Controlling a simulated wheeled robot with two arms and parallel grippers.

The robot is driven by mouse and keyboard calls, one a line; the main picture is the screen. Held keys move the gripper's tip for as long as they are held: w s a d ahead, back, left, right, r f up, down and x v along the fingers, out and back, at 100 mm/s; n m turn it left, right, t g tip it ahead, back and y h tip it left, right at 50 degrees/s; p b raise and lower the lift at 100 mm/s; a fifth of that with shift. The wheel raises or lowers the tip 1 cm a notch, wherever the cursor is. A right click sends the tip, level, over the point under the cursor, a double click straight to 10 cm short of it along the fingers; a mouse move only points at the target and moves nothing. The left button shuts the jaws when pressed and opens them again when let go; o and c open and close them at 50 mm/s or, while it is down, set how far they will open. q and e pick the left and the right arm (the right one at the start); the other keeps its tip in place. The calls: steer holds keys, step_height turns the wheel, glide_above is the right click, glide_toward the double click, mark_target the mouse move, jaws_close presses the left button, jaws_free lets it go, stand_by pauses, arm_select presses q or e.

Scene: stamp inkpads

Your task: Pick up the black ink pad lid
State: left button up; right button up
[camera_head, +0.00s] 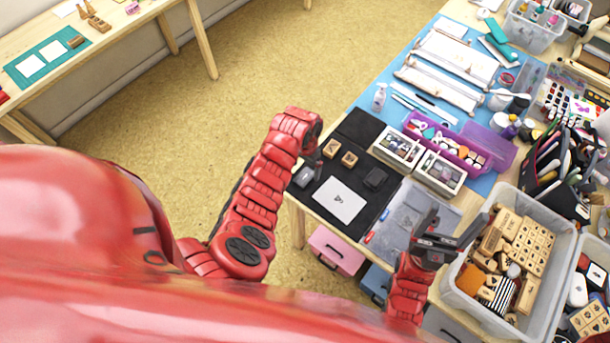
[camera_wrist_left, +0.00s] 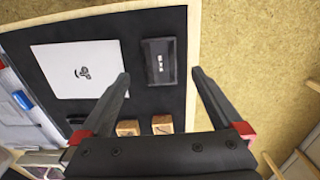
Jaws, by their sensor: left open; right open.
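A black rectangular ink pad piece with white lettering, which looks like the lid (camera_wrist_left: 162,62), lies on the black mat (camera_wrist_left: 147,21) near its floor-side edge. It also shows in the head view (camera_head: 303,177), partly behind my left gripper. My left gripper (camera_wrist_left: 160,76) is open, with one fingertip on either side of the lid in the wrist view; I cannot tell its height above it. A second black ink pad piece (camera_head: 375,178) lies on the mat, right of the lid. My right gripper (camera_head: 456,219) is open and empty over the clear plastic case.
Two wooden stamps (camera_head: 331,147) and a white card (camera_head: 339,200) lie on the mat. The clear case (camera_head: 390,222) and a bin of wooden stamps (camera_head: 548,285) are to the right. Paint sets (camera_head: 398,147) stand behind. Floor is left of the table.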

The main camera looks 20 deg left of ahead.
arm_select(q)
steer(key=shift+f+p, duration=0.55)
steer(key=shift+f, duration=0.35)
steer(key=shift+w+f, duration=0.15)
steer(key=shift+f, duration=1.05)
steer(key=c, duration=1.4)
steer(key=shift+a+r, duration=0.1)
steer(key=shift+r, duration=0.05)
